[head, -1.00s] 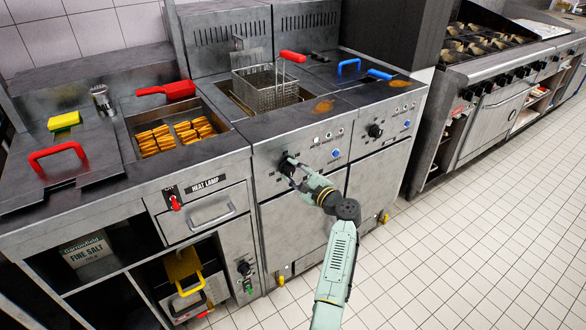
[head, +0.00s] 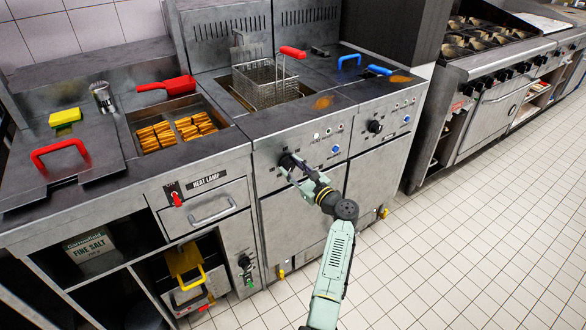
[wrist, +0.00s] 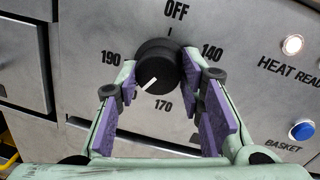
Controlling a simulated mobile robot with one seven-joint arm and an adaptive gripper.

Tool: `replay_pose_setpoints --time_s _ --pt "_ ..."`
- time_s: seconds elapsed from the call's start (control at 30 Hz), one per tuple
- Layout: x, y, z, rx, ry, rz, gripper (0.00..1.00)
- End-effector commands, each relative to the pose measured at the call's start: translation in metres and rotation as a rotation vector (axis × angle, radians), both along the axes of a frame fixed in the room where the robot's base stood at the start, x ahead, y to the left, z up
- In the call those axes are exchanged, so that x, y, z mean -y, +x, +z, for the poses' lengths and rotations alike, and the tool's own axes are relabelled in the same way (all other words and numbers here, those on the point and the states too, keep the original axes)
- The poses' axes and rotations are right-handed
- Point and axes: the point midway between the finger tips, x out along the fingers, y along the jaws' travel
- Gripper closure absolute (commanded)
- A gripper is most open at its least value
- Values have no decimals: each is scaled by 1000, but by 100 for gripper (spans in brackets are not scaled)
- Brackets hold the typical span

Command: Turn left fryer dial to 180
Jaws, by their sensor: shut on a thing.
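The left fryer dial (wrist: 158,62) is a round black knob on the grey fryer panel. Its scale reads OFF at the top, 140 right, 170 below and 190 left. The dial's white pointer line points down and left, between 170 and 190. My gripper (wrist: 159,82) is shut on the dial, with one purple pad at its left side and the other at its right. In the head view my gripper (head: 288,165) is at the left fryer's front panel and hides most of the dial.
A HEAT READY lamp (wrist: 292,45) glows right of the dial, above a blue BASKET button (wrist: 302,130). A wire basket (head: 268,86) with a red handle sits in the left fryer. The second fryer's dial (head: 375,126) is to the right. The tiled floor is clear.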

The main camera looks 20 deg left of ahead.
Motion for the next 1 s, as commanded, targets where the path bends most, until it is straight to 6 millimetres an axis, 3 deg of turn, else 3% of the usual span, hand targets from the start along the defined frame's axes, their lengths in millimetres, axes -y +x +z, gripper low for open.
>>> replay_pose_setpoints --time_s 0.43,0.47,0.73,1.0 --pt "-3 0 4 -1 7 3 93" --pt "-3 0 4 -1 7 3 64" --pt "-3 0 3 -3 7 4 46" --pt "0 -1 1 -5 5 2 46"
